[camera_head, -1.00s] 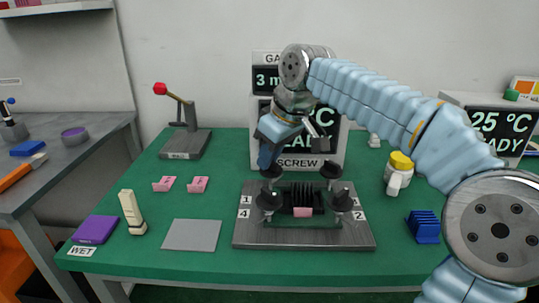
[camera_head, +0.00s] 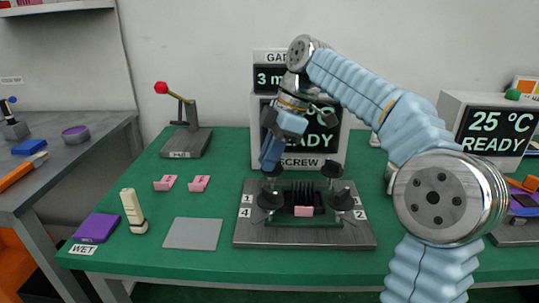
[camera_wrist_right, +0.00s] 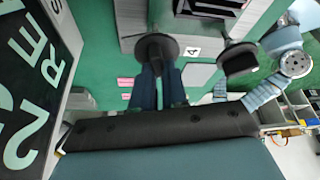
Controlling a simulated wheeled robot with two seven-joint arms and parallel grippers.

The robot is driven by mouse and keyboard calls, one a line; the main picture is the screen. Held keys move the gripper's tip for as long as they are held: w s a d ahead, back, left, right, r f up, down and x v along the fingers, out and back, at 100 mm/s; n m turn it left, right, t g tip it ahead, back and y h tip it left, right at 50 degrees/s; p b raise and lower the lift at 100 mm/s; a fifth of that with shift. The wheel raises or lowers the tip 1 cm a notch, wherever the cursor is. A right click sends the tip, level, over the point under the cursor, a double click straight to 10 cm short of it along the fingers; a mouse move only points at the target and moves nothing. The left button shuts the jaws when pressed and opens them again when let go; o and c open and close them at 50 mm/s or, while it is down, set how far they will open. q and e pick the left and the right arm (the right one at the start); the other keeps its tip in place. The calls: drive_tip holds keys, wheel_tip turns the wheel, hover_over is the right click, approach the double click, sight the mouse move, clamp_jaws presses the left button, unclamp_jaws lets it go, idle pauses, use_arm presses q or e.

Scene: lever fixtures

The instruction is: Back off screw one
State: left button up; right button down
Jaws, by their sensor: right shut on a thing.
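The screw fixture is a grey metal plate (camera_head: 300,236) with dark screw knobs at its corners and labels 1, 4 and 2 in sight. Screw one (camera_head: 272,172) is the back left knob, by label 1, partly hidden by my gripper. My right gripper (camera_head: 269,163) points down from above and is shut on this knob. In the right wrist view its blue fingers close at the round dark knob head (camera_wrist_right: 156,47). A dark finned block (camera_head: 301,194) with a pink piece (camera_head: 303,211) sits mid-plate. My left gripper is out of sight.
A READY display (camera_head: 325,135) stands close behind the fixture. Two pink pieces (camera_head: 165,183), a grey pad (camera_head: 193,233), a cream bottle (camera_head: 132,212) and a purple block (camera_head: 96,228) lie left. A red-knobbed lever (camera_head: 187,140) stands at the back left. My arm covers the right side.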

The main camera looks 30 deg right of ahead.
drive_tip(key=n+g, duration=0.2)
drive_tip(key=n, duration=0.3)
drive_tip(key=shift+s, duration=0.1)
drive_tip(key=shift+r+n, duration=0.1)
drive_tip(key=shift+n, duration=0.2)
idle(0.4)
drive_tip(key=c, duration=1.2)
unclamp_jaws()
drive_tip(key=shift+o, duration=0.2)
